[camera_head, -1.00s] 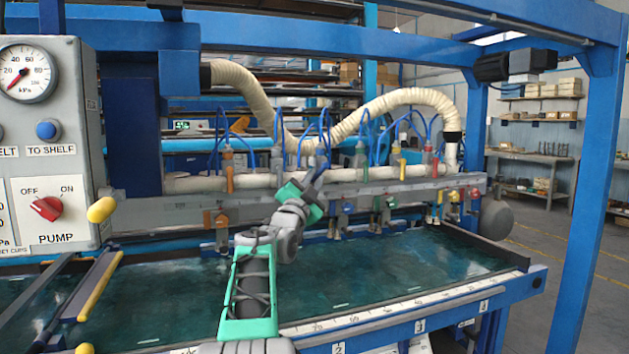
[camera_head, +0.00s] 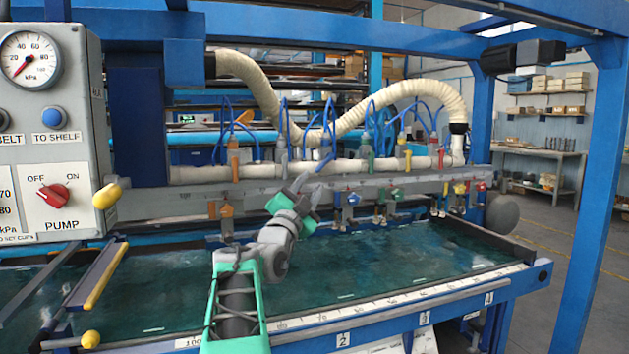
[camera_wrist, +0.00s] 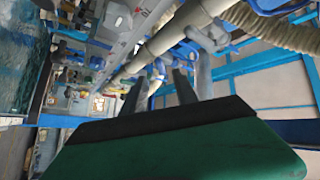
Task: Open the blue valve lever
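A row of valves with coloured levers stands along the pale pipe above the grey rail. A blue lever (camera_head: 326,160) appears just above and behind my gripper's tips; it is small and partly hidden. A separate blue fitting (camera_head: 352,198) hangs below the rail, right of my gripper. My gripper (camera_head: 314,184) has green pads and grey fingers and is in front of the rail. In the wrist view its two fingers (camera_wrist: 160,92) stand apart with nothing clear between them. I cannot tell whether a finger touches the lever. The lever is not clear in the wrist view.
Orange (camera_head: 235,160), green (camera_head: 371,150) and yellow (camera_head: 407,160) levers flank the spot. Ribbed hoses (camera_head: 400,97) and thin blue tubes hang above. The wet green table (camera_head: 400,255) lies below. A control panel (camera_head: 45,130) stands at left, with yellow-tipped handles (camera_head: 105,275) near it.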

